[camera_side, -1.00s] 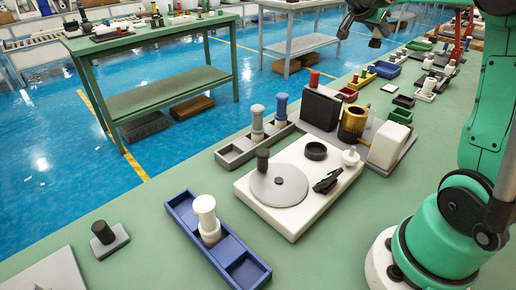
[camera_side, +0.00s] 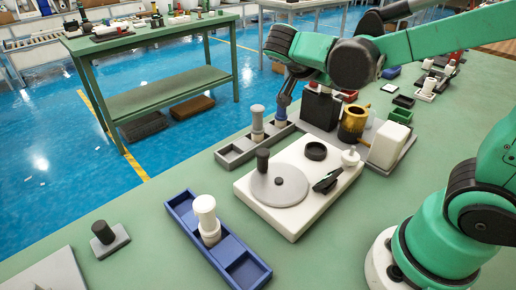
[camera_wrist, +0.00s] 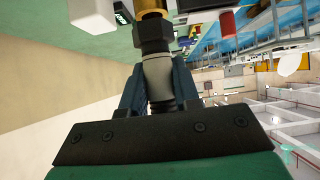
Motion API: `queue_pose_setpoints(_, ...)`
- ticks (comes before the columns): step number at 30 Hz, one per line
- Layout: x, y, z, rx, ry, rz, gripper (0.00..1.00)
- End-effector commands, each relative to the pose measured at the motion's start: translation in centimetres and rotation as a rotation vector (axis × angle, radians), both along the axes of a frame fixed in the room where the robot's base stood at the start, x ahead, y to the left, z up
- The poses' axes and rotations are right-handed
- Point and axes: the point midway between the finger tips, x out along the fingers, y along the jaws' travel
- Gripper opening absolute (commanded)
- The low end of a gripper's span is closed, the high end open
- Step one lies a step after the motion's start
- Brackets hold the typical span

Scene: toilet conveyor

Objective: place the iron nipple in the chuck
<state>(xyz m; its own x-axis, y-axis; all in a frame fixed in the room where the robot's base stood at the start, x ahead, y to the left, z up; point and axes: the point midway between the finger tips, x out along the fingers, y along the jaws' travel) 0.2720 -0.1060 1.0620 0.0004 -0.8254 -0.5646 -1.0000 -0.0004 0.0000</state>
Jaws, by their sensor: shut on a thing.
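My gripper (camera_side: 284,102) reaches down at the right end of a grey compartment tray (camera_side: 236,153), at the blue-topped upright piece (camera_side: 281,117). In the wrist view my gripper (camera_wrist: 160,82) is shut, with its dark blue fingers on both sides of a light grey cylindrical piece (camera_wrist: 157,70), seemingly the iron nipple. A black faceted shape (camera_wrist: 153,34) shows just beyond it; I cannot tell whether it belongs to the held piece. Whether the piece is clear of the tray is hidden. I cannot pick out the chuck with certainty.
A grey-topped white piece (camera_side: 257,123) stands beside my gripper in the same tray. A white base (camera_side: 300,222) carries a grey disc with a black post (camera_side: 263,160). A blue tray (camera_side: 233,254) is in front.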

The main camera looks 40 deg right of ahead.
Motion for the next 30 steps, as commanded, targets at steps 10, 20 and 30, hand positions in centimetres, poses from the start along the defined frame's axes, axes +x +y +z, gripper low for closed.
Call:
queue_pose_setpoints(10,0.0,0.0,-6.7,0.000,0.000,0.000,0.00)
queue_pose_setpoints(20,0.0,0.0,-9.3,0.000,0.000,0.000,0.00)
queue_pose_setpoints(30,0.0,0.0,-12.6,0.000,0.000,0.000,0.00)
